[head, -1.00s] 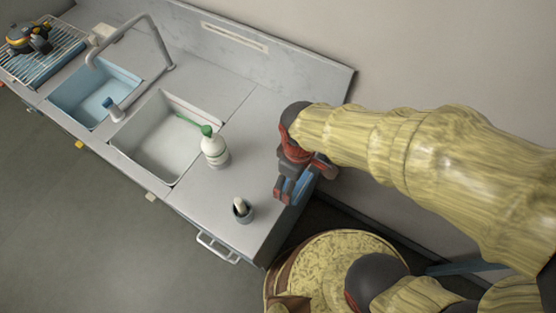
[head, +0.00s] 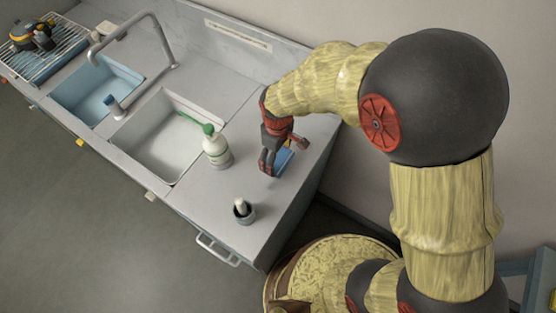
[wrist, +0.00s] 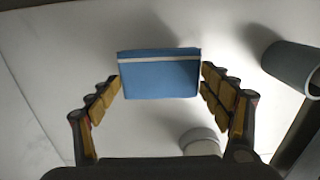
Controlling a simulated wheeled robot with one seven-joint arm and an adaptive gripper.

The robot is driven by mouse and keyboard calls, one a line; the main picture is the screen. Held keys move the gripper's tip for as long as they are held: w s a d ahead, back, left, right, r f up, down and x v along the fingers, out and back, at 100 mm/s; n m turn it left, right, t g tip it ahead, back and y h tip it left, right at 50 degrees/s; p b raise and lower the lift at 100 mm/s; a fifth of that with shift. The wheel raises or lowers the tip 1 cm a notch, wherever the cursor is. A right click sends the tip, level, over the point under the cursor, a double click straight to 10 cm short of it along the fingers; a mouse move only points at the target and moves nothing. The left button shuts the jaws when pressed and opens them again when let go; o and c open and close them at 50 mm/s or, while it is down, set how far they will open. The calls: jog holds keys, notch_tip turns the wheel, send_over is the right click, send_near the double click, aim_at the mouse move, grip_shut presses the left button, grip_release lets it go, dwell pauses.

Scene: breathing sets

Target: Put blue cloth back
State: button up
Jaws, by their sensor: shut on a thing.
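The blue cloth (wrist: 160,77) is a folded block with a pale stripe along its upper edge. In the wrist view it sits between the yellow-padded fingers of my gripper (wrist: 161,88), which is shut on it. In the head view my gripper (head: 268,168) points down over the counter right of the sink, and part of the blue cloth (head: 286,160) shows beside the fingers. I cannot tell whether the cloth touches the counter.
A white bottle with a green cap (head: 216,152) stands left of my gripper by the white sink basin (head: 160,145). A small cup (head: 243,211) stands near the counter's front edge. The counter (head: 222,190) between them is bare. A wall rises behind.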

aim_at(278, 159)
jog(key=shift+f, duration=1.5)
jog(key=shift+f+b, duration=0.2)
jog(key=shift+b, duration=0.15)
jog(key=o, duration=1.1)
jog(key=shift+r, duration=0.1)
notch_tip(278, 159, up, 12)
jog(key=p, duration=0.2)
jog(key=shift+r, duration=0.15)
